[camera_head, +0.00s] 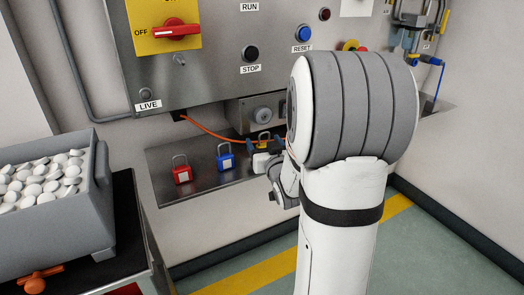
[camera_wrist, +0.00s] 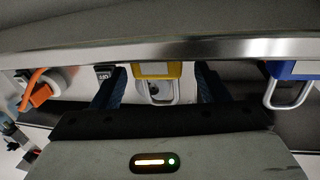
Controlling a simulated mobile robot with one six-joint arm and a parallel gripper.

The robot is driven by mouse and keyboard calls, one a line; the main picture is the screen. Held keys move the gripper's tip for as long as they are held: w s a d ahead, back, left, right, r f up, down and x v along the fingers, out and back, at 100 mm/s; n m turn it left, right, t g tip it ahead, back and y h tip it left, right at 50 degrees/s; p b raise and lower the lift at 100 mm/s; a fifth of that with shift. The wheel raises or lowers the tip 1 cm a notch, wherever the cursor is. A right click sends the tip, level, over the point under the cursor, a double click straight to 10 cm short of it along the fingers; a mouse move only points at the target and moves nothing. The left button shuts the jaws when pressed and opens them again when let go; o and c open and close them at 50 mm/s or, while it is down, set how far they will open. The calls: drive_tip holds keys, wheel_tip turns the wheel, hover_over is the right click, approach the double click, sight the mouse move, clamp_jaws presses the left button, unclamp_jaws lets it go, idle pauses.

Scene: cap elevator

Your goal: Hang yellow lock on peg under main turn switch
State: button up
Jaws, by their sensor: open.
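The yellow lock (camera_head: 264,137) stands on the steel shelf (camera_head: 205,182), mostly hidden by my gripper in the head view. My gripper (camera_head: 263,146) is open at the lock. In the wrist view the yellow lock (camera_wrist: 156,70), with its silver shackle, sits between my two blue fingers, with a visible gap on each side. The main turn switch (camera_head: 170,30) is a red handle on a yellow plate at upper left, pointing to OFF. A small metal peg (camera_head: 179,60) sticks out of the panel below it and looks empty.
A blue lock (camera_head: 225,157) and a red lock (camera_head: 181,172) stand left of the yellow one. An orange cable (camera_head: 205,130) runs behind them. A grey bin of white caps (camera_head: 101,180) is at left. My arm hides the shelf's right part.

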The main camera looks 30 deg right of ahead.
drive_tip(key=shift+w, duration=0.2)
drive_tip(key=shift+c, duration=0.6)
drive_tip(key=c, duration=0.9)
drive_tip(key=shift+r, duration=0.1)
drive_tip(key=shift+c, duration=0.2)
